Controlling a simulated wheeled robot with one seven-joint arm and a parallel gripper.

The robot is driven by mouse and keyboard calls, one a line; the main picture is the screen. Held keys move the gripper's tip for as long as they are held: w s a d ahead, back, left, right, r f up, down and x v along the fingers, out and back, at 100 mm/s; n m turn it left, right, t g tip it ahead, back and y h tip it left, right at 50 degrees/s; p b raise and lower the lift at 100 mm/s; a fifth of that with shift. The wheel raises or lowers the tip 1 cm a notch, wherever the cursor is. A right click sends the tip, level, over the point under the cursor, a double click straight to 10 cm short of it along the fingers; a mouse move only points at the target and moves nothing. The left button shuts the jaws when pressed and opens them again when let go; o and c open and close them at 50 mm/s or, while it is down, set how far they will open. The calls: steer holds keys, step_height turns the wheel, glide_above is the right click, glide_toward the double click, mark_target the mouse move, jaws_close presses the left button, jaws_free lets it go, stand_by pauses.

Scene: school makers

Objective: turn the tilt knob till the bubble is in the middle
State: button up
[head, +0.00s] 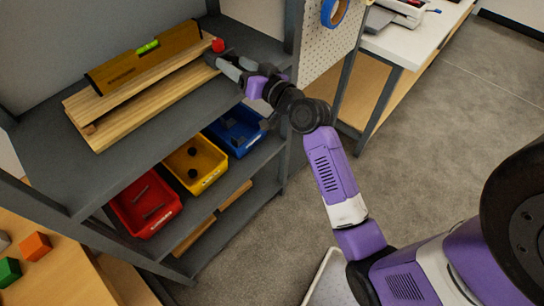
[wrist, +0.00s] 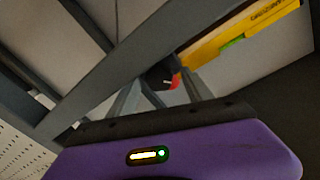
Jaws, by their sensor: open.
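A yellow spirit level (head: 145,58) with a green vial (head: 148,47) lies on wooden boards (head: 110,125) on the top shelf. The bubble is too small to place. A red knob (head: 218,45) sits at the right end of the boards. My gripper (head: 217,58) is right at the knob, on its near side. In the wrist view, the dark knob with a red edge (wrist: 174,80) shows between my open fingers (wrist: 160,90); whether they touch it cannot be told. The level also shows there, at upper right (wrist: 265,28).
The grey shelf unit (head: 60,170) has red (head: 145,203), yellow (head: 195,164) and blue (head: 235,130) bins below. A pegboard (head: 325,50) stands just right of my gripper. Shelf posts are close by. The floor (head: 440,130) to the right is clear.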

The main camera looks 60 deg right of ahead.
steer(key=n, duration=0.1)
steer(key=n+b, duration=0.1)
steer(key=shift+f+n, duration=0.3)
steer(key=s+r+m+h, duration=0.3)
steer(key=s+h, duration=0.1)
steer(key=s, duration=0.8)
steer(key=s+a+f+n+y+p, duration=0.1)
steer(key=s+a, duration=0.4)
steer(key=a, duration=0.5)
steer(key=s+a+f+n+y+p, duration=0.2)
steer(key=s+a, duration=0.4)
steer(key=a, duration=0.4)
steer(key=shift+s+a+n+y+p, duration=0.15)
steer(key=shift+n+y+p, duration=0.8)
steer(key=shift+n, duration=0.25)
steer(key=shift+f, duration=0.1)
steer(key=s+a+f+n+g+y, duration=0.1)
steer(key=s+a+y, duration=0.1)
steer(key=s, duration=0.3)
steer(key=s+a+f+n+g+y, duration=0.1)
steer(key=s+a, duration=0.3)
steer(key=s, duration=0.2)
steer(key=shift+s+f+n+y, duration=0.15)
steer(key=shift+f+n+y, duration=0.1)
steer(key=shift+n+y, duration=0.1)
